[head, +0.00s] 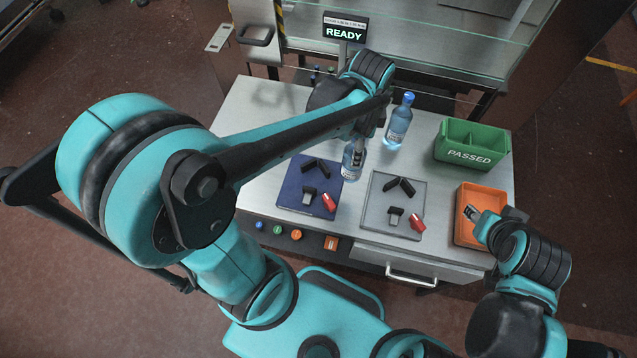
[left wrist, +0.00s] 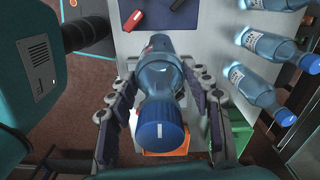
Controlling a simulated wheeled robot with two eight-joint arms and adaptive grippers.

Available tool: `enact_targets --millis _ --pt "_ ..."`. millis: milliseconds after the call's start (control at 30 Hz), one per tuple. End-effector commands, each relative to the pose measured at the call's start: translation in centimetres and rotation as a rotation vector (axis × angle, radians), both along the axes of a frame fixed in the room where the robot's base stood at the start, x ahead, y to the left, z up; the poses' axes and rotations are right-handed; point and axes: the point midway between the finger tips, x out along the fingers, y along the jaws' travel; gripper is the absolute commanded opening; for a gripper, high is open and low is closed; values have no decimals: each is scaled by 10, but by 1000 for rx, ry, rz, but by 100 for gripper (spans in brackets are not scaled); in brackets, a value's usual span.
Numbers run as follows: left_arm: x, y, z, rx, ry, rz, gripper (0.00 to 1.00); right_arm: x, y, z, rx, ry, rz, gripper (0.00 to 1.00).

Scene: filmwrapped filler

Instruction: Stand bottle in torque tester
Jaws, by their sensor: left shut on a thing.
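My left gripper (left wrist: 163,105) is shut on a clear blue-capped bottle (left wrist: 160,85). In the head view, this bottle (head: 352,163) is by the upper right corner of a blue plate (head: 293,198); I cannot tell if it touches the worktop. The blue plate carries a black V-shaped piece, a small block and a red handle. A grey plate (head: 379,226) beside it has similar parts. Neither is labelled, so I cannot tell which is the torque tester. My right gripper (head: 471,212) is over the orange tray (head: 463,235); its finger gap is unclear.
Another blue-capped bottle (head: 398,124) stands at the back; several bottles (left wrist: 258,88) show right in the left wrist view. A green bin (head: 473,155) marked PASSED is at right. A READY display (head: 345,28) is behind. Worktop between bottles and bin is clear.

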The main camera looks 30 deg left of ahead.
Motion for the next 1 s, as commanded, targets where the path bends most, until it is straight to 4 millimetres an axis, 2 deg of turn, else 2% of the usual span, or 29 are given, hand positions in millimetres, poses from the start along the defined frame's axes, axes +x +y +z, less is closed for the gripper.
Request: enact_targets --millis 133,400,600,767,1000 --pt "-4 13 -9 0 -1 8 0 0 0 -2 0 0 0 40" --pt "-9 76 -48 0 0 11 0 0 0 -12 0 0 0 40" --pt "-11 108 -66 0 0 7 0 0 0 -16 0 0 0 40" --pt "-12 115 -74 0 0 3 0 0 0 -18 0 0 0 40" --pt "-11 114 -108 0 0 3 0 0 0 -28 0 0 0 40"
